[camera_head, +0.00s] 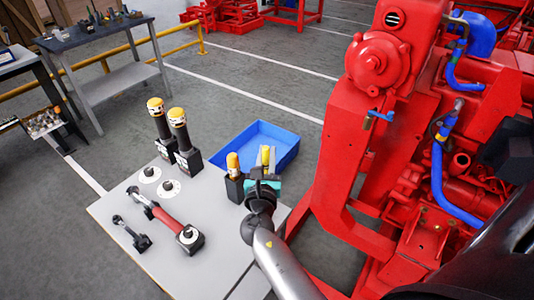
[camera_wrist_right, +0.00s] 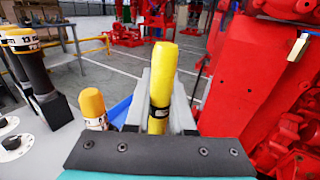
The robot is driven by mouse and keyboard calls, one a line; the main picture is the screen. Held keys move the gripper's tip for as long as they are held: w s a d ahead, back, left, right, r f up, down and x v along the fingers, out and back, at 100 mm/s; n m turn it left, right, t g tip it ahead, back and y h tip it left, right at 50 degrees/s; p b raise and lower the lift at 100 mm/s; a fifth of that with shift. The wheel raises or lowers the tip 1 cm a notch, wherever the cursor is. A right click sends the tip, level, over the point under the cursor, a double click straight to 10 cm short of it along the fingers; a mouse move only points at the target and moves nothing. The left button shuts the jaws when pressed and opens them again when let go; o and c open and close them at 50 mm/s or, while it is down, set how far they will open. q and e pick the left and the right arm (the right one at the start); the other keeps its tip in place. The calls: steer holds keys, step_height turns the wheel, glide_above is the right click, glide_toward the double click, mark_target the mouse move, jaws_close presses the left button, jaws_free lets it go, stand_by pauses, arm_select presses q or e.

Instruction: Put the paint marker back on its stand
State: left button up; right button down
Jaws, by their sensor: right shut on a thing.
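The paint marker is a yellow cylinder with a black band; it stands roughly upright, slightly tilted, in the wrist view (camera_wrist_right: 164,72) and shows in the head view (camera_head: 265,156). My right gripper (camera_head: 266,168) is shut on it, with a pale finger (camera_wrist_right: 145,103) on each side. Just left of it, a black block-shaped holder (camera_head: 235,189) on the table carries an orange-yellow capped piece (camera_head: 232,162), also in the wrist view (camera_wrist_right: 92,104). I cannot tell whether this holder is the stand. The marker's lower end is hidden by the gripper. My left gripper is not in view.
The grey table (camera_head: 205,270) also holds two tall black yellow-topped tools (camera_head: 179,120), a red-handled tool (camera_head: 163,215) and white round discs (camera_head: 169,187). A blue bin (camera_head: 262,138) lies behind the gripper. The red engine frame (camera_head: 345,170) stands close on the right.

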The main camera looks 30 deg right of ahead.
step_height(320, 180, down, 13)
steer(key=b, duration=1.1)
steer(key=shift+r, duration=0.2)
steer(key=shift+f+b, duration=0.75)
steer(key=shift+f, duration=0.25)
stand_by(0.7)
steer(key=c, duration=0.7)
jaws_free()
steer(key=p+v, duration=0.1)
steer(key=v, duration=1.2)
steer(key=shift+s+a, duration=0.25)
steer(key=shift+s, duration=0.05)
steer(key=shift+v, duration=0.75)
